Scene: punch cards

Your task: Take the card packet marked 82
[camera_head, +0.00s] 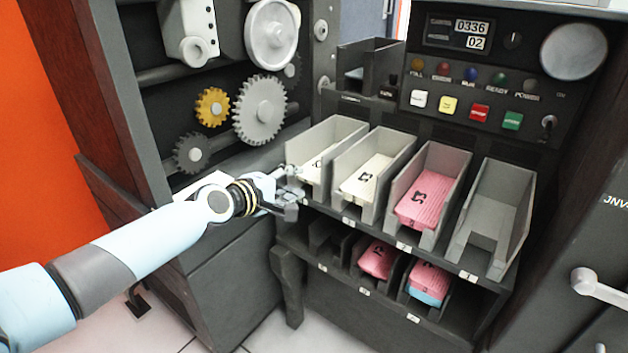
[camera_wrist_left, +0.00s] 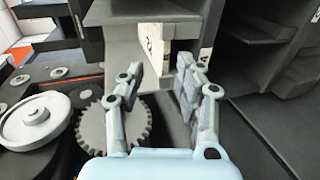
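Card packets lie in the upper row of grey bins: a cream one (camera_head: 313,168) in the left bin, a cream one (camera_head: 368,172) in the second and a pink one (camera_head: 425,199) in the third. Each has dark marks, too small to read surely as 82. My left gripper (camera_head: 284,190) is at the front left of the left bin. In the left wrist view its two fingers (camera_wrist_left: 160,82) are apart with nothing between them, and a cream packet (camera_wrist_left: 154,44) with a dark mark shows beyond them. My right gripper is out of view.
The fourth upper bin (camera_head: 492,213) is empty. Lower bins hold a pink packet (camera_head: 376,260) and a pink-and-blue one (camera_head: 428,283). Gears, including a grey gear (camera_head: 260,108), stand left of the bins. A button panel (camera_head: 480,90) is behind them.

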